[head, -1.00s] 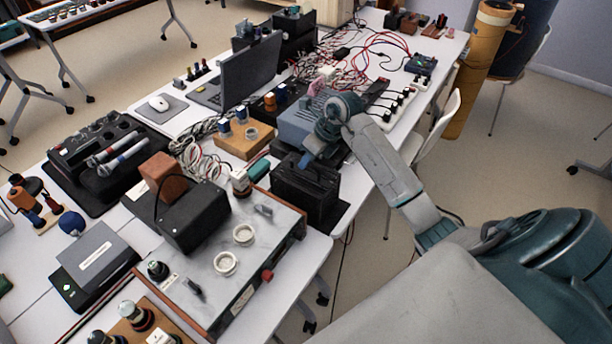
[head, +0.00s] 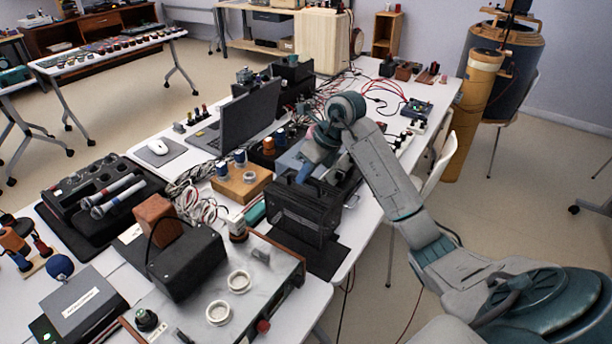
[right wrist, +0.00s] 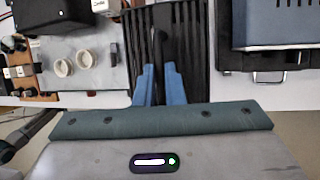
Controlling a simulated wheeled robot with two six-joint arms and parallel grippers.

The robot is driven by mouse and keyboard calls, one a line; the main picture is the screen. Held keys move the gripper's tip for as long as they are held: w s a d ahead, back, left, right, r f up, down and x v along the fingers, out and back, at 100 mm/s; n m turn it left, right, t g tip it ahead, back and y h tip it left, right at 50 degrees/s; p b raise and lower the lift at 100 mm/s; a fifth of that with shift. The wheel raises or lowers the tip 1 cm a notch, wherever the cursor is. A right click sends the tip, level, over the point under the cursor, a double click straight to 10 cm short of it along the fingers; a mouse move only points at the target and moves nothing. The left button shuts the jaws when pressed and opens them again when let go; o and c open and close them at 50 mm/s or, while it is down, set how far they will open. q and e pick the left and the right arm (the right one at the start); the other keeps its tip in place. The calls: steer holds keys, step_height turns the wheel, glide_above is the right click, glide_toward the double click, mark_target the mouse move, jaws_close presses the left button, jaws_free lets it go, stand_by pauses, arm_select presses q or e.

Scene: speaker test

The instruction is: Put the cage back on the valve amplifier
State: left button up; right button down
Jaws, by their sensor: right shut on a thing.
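The black slatted cage (head: 303,212) is in the middle of the head view, just above a dark mat (head: 322,262). My right gripper (head: 305,172) comes down from above and is shut on the cage, at its top. In the right wrist view the two blue fingers (right wrist: 160,85) lie over the dark slats of the cage (right wrist: 190,40). The wood-sided unit with a pale top (head: 262,282), which looks like the valve amplifier, stands left of the cage, with two white rings and a black box on it. My left gripper is not in view.
A laptop (head: 238,120), a wooden block with blue-topped parts (head: 240,186) and a blue-grey box (right wrist: 275,22) stand close to the cage. Red and white cables run behind. A microphone case (head: 92,178) is at left. A white chair (head: 440,165) is beside the table.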

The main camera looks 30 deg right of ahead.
steer(key=shift+r, duration=0.1)
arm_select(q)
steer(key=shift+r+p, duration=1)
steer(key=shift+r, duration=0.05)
arm_select(e)
steer(key=shift+r, duration=1.65)
